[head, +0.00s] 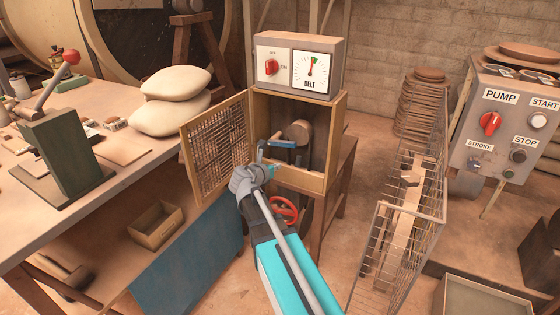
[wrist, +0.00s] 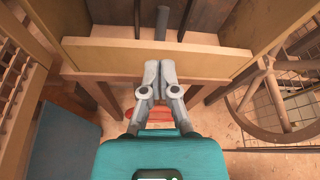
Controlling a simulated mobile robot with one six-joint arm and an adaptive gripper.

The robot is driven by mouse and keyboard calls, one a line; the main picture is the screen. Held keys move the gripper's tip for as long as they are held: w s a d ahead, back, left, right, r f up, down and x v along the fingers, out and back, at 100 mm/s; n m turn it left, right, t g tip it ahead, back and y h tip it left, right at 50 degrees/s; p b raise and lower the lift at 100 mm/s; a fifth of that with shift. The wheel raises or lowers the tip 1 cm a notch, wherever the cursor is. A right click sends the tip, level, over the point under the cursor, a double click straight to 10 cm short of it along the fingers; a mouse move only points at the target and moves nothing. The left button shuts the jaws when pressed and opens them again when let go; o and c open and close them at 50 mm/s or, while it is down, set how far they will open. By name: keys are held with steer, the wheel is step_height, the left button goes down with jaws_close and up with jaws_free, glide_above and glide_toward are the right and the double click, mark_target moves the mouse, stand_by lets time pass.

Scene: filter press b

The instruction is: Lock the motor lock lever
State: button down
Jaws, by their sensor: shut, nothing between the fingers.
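An open wooden motor box (head: 318,184) stands below the belt panel. A round motor or pulley end (head: 299,131) shows inside it. A blue bar (head: 281,144), apparently the lock lever, lies roughly level at the box opening. My gripper (head: 275,169) is just below it, at the front of the box; the fingers are small and unclear in the head view. In the wrist view my gripper (wrist: 160,66) is shut and empty, its tips in front of the box's lower front board (wrist: 110,55). A dark bar (wrist: 163,22) rises beyond the tips; I cannot tell if it is the lever.
The mesh door (head: 216,148) stands open at left of the box. A red handwheel (head: 284,209) sits beneath it. A workbench (head: 110,190) with sacks (head: 170,117) is on the left. A wire rack (head: 402,235) and a pump panel (head: 507,122) are on the right.

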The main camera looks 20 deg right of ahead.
mark_target(282, 144)
steer(key=b+x, duration=0.3)
steer(key=x, duration=0.7)
steer(key=shift+w+f, duration=0.1)
steer(key=shift+a+r+p, duration=0.15)
steer(key=shift+r+p, duration=0.25)
steer(key=shift+r, duration=0.15)
steer(key=shift+w+a+r+p, duration=0.1)
steer(key=shift+a+r+p, duration=0.1)
steer(key=shift+r+p, duration=1.35)
